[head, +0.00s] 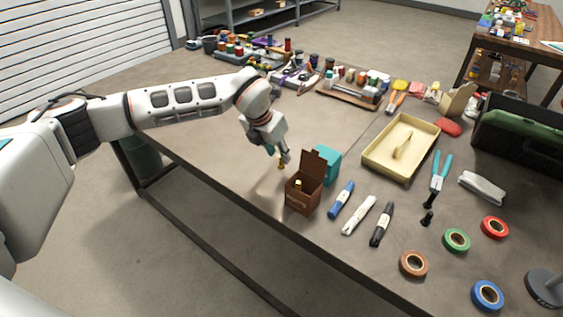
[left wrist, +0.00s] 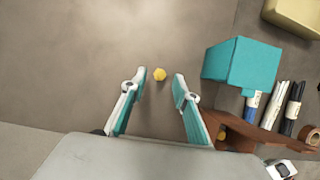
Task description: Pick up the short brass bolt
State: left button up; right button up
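A small brass bolt (head: 281,163) stands on the bare table just left of the brown box. In the left wrist view its yellow six-sided head (left wrist: 159,74) faces the camera. My left gripper (head: 278,153) points down over it. Its two fingers are spread, with the bolt between the fingertips (left wrist: 159,78) in the picture and a gap on each side. Another brass piece (head: 298,185) shows inside the open brown box (head: 303,201); it is partly hidden, so I cannot compare lengths. My right gripper is not in view.
A teal block (head: 328,166) stands right behind the brown box, close to my left gripper. Markers (head: 342,200), a cream tray (head: 385,168), pliers (head: 439,170) and tape rolls (head: 414,264) lie to the right. The table left of the bolt is clear.

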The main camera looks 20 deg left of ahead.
aim_at(281, 161)
pick_arm(q)
jog(key=x, duration=0.2)
jog(key=shift+w+d+f, duration=0.2)
jog(key=shift+f, duration=0.05)
jog(key=shift+w+f, duration=0.2)
jog(key=shift+f, duration=0.15)
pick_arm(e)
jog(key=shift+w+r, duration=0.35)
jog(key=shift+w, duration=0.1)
pick_arm(q)
grip_shut()
jog(key=shift+r, duration=0.15)
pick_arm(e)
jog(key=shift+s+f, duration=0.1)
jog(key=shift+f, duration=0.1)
